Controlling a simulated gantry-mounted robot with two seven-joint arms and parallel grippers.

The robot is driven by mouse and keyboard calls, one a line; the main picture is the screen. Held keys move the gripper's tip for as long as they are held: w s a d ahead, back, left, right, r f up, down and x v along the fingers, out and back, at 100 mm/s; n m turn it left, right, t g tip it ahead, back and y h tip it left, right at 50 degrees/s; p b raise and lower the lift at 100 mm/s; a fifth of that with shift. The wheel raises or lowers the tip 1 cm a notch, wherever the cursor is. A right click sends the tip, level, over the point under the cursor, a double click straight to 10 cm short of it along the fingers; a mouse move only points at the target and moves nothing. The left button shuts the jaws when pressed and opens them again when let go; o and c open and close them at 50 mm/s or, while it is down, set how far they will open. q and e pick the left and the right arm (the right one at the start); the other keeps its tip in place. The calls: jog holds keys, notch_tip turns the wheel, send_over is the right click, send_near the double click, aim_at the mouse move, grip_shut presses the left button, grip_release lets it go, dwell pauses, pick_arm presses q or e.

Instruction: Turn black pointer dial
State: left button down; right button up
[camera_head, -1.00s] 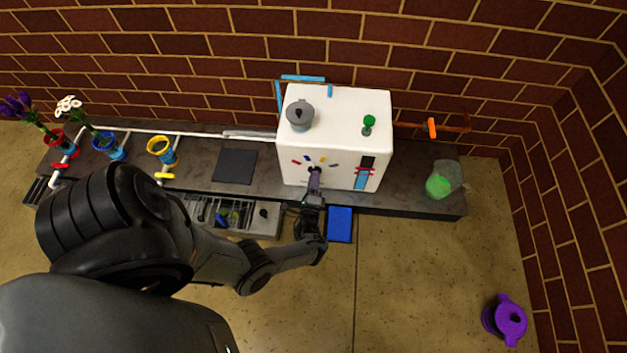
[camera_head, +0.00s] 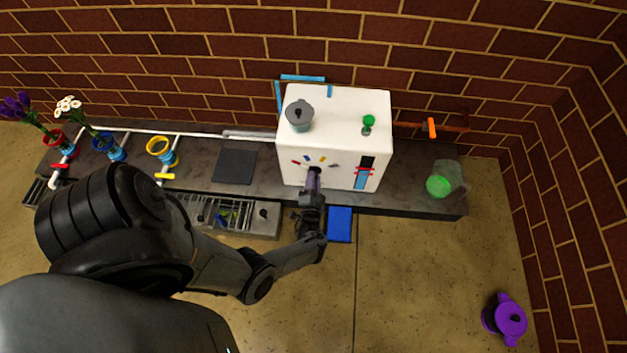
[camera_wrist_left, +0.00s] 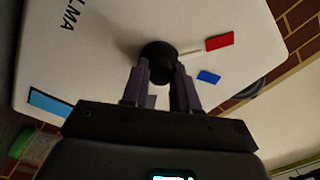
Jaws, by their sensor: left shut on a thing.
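The black pointer dial (camera_wrist_left: 158,49) is on the front face of the white machine (camera_head: 335,115). In the left wrist view its white pointer line points right, toward the red mark (camera_wrist_left: 220,40), with a blue mark (camera_wrist_left: 209,77) just below that. My left gripper (camera_head: 314,175) is at the front face in the head view and hides most of the dial there. In the wrist view the left gripper (camera_wrist_left: 160,72) has one finger on each side of the dial and is shut on it. My right gripper is not in view.
The machine has a grey-lidded pot (camera_head: 299,116) and a green knob (camera_head: 368,124) on top. Vases with flowers stand at the left of the counter (camera_head: 420,205). A green-filled clear container (camera_head: 440,186) stands at the right. A blue block (camera_head: 340,224) is beside my left wrist.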

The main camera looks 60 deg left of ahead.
pick_arm(q)
jog(key=shift+n, duration=0.4)
jog(key=c, duration=0.9)
grip_release()
jog(key=shift+o, duration=0.2)
jog(key=shift+d, duration=0.1)
